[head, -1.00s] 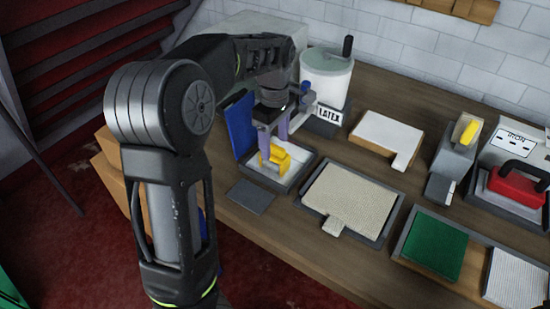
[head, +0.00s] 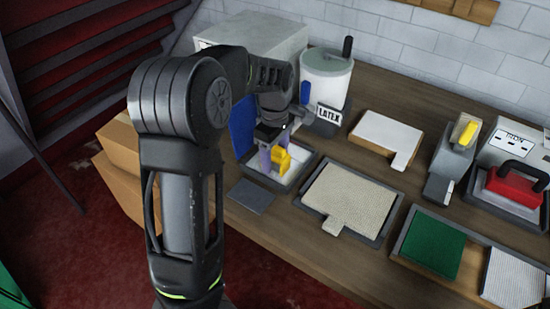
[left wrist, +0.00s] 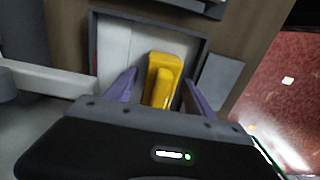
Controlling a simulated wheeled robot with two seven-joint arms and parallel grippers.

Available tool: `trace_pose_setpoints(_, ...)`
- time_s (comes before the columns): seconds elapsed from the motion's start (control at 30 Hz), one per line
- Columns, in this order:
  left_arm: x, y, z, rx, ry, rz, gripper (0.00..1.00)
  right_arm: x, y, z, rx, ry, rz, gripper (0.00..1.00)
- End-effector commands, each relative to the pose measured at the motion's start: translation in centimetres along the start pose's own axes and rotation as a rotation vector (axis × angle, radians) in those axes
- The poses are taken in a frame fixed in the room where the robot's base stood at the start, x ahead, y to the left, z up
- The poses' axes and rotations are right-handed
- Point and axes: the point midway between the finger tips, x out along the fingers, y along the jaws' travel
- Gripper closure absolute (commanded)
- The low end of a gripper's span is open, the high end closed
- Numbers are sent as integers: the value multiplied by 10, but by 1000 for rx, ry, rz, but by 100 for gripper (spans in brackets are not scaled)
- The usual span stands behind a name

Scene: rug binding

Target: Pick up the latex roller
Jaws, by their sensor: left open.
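A yellow piece (head: 282,161), which looks like the latex roller, lies in a shallow grey tray with a pale floor (head: 300,178). A blue panel (head: 242,126) stands upright at the tray's left side. My left gripper (head: 273,160) points down over the tray, open, with its purple fingers about the yellow piece. In the left wrist view the yellow piece (left wrist: 164,76) shows between the two fingers (left wrist: 158,90), with a gap on the left side. Contact on the right side is hard to tell. My right gripper is not in view.
A white LATEX bucket (head: 327,78) stands just behind the tray. A flat grey plate (head: 250,196) lies in front.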

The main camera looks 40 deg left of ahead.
Motion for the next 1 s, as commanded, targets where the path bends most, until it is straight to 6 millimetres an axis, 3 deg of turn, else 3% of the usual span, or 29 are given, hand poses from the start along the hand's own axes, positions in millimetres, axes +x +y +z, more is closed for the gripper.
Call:
trace_pose_setpoints(0.37, 0, 0, 0, 0, 0, 0, 39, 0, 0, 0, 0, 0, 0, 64)
trace_pose_setpoints(1.0, 0, 0, 0, 0, 0, 0, 91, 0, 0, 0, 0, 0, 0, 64)
